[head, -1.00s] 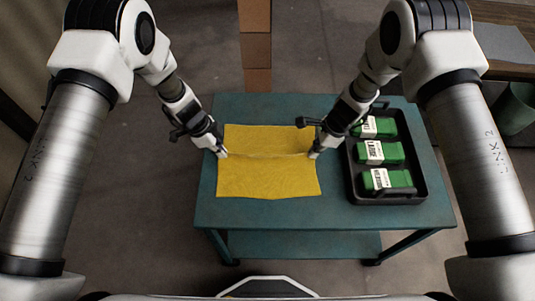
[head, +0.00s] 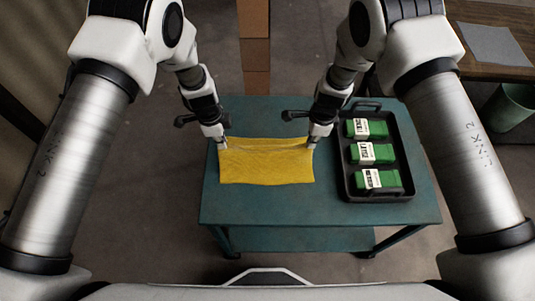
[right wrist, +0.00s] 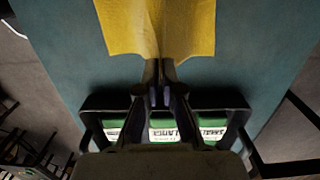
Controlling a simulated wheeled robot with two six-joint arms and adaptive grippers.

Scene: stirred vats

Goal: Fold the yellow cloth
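The yellow cloth (head: 266,168) lies on the teal table, with a sagging crease running across it between my two grippers near its far edge. My left gripper (head: 224,144) is at the cloth's left edge near the far side and appears shut on it. My right gripper (head: 311,144) is at the right edge, level with the left one. In the right wrist view, the fingers of my right gripper (right wrist: 160,92) are together at the cloth's edge, and the cloth (right wrist: 190,28) rises in a pinched ridge from them. The fingertips partly hide the pinched parts.
A black tray (head: 408,150) with three green, white-labelled packs (head: 370,153) stands right of the cloth on the teal table (head: 275,207). The table is bare in front of the cloth. A brown side table (head: 462,66) with a grey sheet and a green bin (head: 507,106) are at the right.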

